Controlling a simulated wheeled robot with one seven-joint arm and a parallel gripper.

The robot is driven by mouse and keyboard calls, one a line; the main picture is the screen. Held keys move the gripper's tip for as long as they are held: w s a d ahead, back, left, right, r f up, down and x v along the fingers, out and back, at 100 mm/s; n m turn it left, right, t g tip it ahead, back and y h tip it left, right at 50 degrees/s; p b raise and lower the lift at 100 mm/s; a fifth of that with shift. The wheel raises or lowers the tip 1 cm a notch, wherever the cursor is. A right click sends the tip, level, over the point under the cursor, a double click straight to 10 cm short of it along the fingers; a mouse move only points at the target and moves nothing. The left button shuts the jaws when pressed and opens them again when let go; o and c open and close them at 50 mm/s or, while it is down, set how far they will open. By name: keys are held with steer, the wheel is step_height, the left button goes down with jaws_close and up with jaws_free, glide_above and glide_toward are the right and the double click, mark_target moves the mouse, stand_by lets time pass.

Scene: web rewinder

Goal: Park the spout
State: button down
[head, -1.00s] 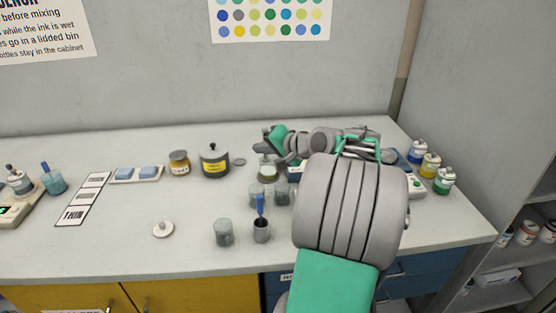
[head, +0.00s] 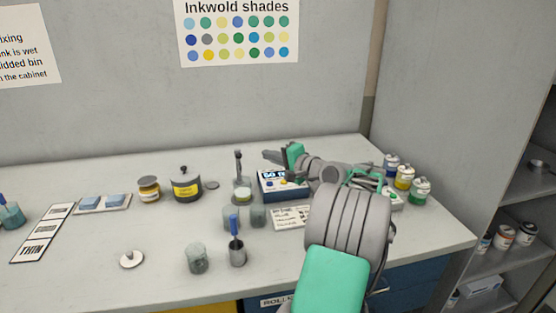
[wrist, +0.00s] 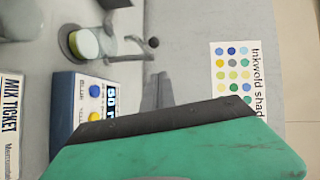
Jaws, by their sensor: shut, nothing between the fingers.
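The spout (wrist: 127,58) is a thin grey pipe on an upright stand, with a dark round knob, in the wrist view. In the head view the stand (head: 238,163) rises behind a small jar of pale yellow ink (head: 243,195). The jar also shows in the wrist view (wrist: 86,43). The pipe's bent end is near the jar's rim; I cannot tell whether it is over the opening. My gripper (head: 268,155) is shut and empty, just right of the stand and apart from it. Its grey fingers also show in the wrist view (wrist: 155,88).
A blue-and-white box with a display and buttons (head: 281,185) stands below my gripper. A dark lidded pot (head: 187,188) is to the left.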

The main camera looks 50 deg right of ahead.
mark_target(238, 157)
steer(key=w+a+f, duration=0.1)
steer(key=w+a, duration=0.1)
steer(key=w, duration=0.4)
steer(key=shift+a, duration=0.35)
steer(key=shift+h, duration=0.3)
